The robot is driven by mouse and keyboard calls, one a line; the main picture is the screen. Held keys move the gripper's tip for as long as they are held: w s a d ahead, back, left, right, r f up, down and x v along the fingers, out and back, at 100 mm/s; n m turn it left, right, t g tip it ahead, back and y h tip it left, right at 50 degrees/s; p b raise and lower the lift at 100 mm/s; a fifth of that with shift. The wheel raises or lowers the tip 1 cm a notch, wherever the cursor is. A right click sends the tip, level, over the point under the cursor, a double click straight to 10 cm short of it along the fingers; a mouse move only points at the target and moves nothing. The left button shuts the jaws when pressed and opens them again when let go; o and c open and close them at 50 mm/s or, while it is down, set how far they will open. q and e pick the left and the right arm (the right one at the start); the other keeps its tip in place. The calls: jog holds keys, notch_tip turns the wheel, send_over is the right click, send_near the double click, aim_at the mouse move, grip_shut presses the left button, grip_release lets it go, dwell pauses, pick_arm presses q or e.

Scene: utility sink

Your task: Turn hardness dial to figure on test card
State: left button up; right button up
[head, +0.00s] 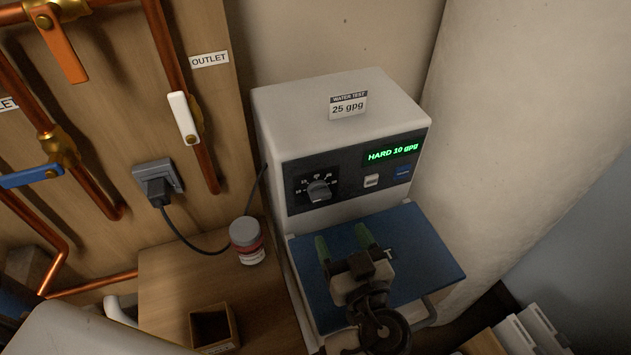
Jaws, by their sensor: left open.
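The white water softener (290,110) stands against the wall with a dark control panel on its upper front. The hardness dial (319,191) is a grey knob with a printed scale around it, at the panel's left. The green display (392,152) reads HARD 10 gpg. The test card (348,104) on top reads WATER TEST, 25 gpg. My left gripper (343,240) has green fingertips, spread apart and empty. It appears over the blue lid below the panel, lower than the dial and apart from it. My right gripper is not in view.
The blue lid (440,262) juts out below the panel. A pale switch (371,181) and a blue button (403,173) sit right of the dial. A red-labelled jar (247,240) and an open box (214,328) stand left. Copper pipes with valve levers line the left wall.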

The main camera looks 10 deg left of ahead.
aim_at(322, 199)
pick_arm(q)
jog(key=x, duration=0.1)
jog(key=p+x, duration=0.1)
jog(key=x, duration=0.2)
jog(key=shift+r+p, duration=0.3)
jog(key=shift+p, duration=0.1)
jog(key=p+x, duration=0.1)
jog(key=x, duration=0.4)
jog(key=shift+w+a+f+p, duration=0.15)
jog(key=shift+p, duration=0.2)
jog(key=shift+w+a+f, duration=0.1)
jog(key=shift+w+a, duration=0.1)
jog(key=shift+w, duration=0.15)
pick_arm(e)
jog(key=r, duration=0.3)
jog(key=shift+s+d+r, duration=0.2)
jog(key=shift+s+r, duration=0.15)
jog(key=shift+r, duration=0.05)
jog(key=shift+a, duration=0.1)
pick_arm(q)
jog(key=c, duration=0.9)
